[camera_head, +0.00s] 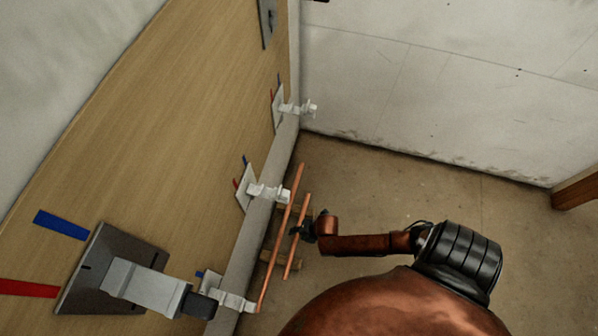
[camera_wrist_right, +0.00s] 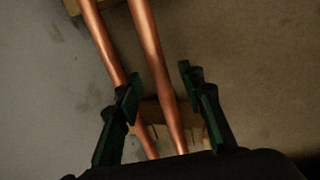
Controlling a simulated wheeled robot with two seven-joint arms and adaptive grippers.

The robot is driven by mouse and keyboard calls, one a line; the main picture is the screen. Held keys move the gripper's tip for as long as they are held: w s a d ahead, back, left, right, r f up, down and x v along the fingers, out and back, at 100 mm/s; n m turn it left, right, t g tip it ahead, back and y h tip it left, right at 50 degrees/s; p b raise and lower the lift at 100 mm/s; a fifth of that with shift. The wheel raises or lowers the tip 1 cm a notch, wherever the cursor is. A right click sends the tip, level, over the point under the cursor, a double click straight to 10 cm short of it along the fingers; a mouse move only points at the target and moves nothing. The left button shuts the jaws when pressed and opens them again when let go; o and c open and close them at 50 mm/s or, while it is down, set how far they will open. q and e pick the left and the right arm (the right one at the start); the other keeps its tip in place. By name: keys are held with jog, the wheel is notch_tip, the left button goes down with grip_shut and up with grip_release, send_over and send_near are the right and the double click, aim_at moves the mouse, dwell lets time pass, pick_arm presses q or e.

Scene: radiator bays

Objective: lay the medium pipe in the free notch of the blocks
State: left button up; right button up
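Two copper pipes lie side by side across wooden blocks on the floor: a longer one (camera_head: 282,238) and a shorter one (camera_head: 290,262). I cannot tell which is the medium one. One block (camera_head: 267,257) shows at their near part, also in the wrist view (camera_wrist_right: 152,112); another shows at the top of that view (camera_wrist_right: 72,7). My right gripper (camera_head: 306,229) is over the shorter pipe. In the wrist view its green-black fingers (camera_wrist_right: 162,92) are apart, with the right-hand pipe (camera_wrist_right: 148,40) between them and the other pipe (camera_wrist_right: 103,45) passing by the left finger. Notch seating is unclear. My left gripper is not in view.
A wooden panel (camera_head: 170,110) stands at left with white brackets (camera_head: 262,192) jutting toward the pipes. A grey plate with a box arm (camera_head: 140,285) sticks out at lower left. A baseboard (camera_head: 262,225) runs below the panel. Floor at right (camera_head: 400,190) is clear.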

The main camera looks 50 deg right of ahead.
jog(key=shift+s, duration=0.1)
